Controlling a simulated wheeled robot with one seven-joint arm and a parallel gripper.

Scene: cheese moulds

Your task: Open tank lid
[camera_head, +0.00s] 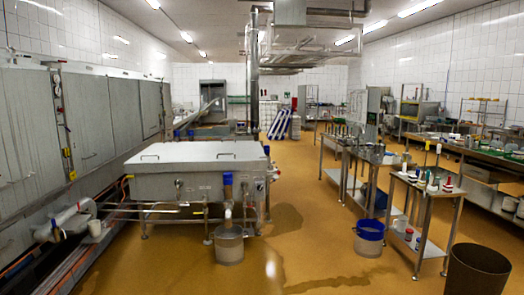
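The tank (200,187) is a grey metal box on legs, left of the middle of the room. Its flat lid (195,151) lies shut on top. Pipes and a blue-topped valve are on the tank's front. My gripper is not in view, and no part of my arm shows near the tank.
A clear bucket (229,244) stands before the tank. Pipes and a pump (75,219) lie to its left. At right are metal tables (430,188) with bottles, a blue bucket (369,238) and a dark bin (477,272). The orange floor (310,205) between is clear.

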